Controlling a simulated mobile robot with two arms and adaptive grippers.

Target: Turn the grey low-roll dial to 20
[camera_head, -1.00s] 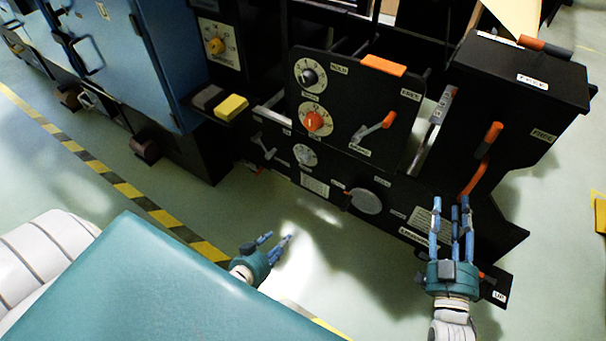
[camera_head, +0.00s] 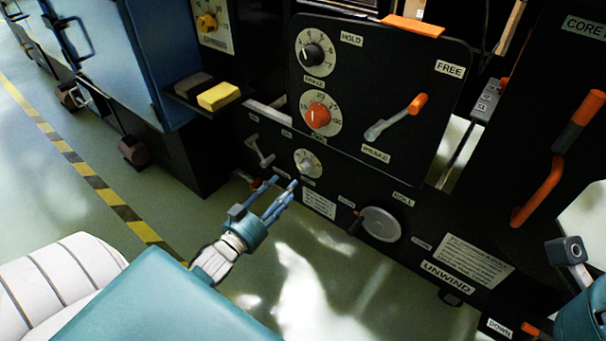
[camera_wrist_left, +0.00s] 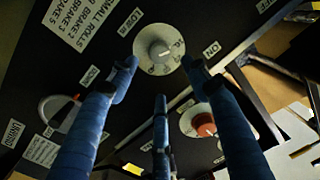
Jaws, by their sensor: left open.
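The grey low-roll dial (camera_head: 307,163) is on the lower black panel of the machine, a small grey knob on a pale numbered disc. In the left wrist view the dial (camera_wrist_left: 158,48) faces me, with a label starting "LOW" beside it. My left gripper (camera_head: 286,189) is open just below and left of the dial in the head view. In the wrist view its open fingers (camera_wrist_left: 158,72) reach toward the dial's disc; contact cannot be told. The pointer's exact number is too small to read. My right gripper shows only in part at the lower right edge (camera_head: 583,318), its fingers not visible.
Above are an orange dial (camera_head: 317,117), a dark-knobbed dial (camera_head: 314,53) and an orange-tipped brake lever (camera_head: 398,118). A small grey lever (camera_head: 260,150) is left of the low-roll dial, and a round grey handwheel (camera_head: 381,224) is lower right. Open floor lies in front.

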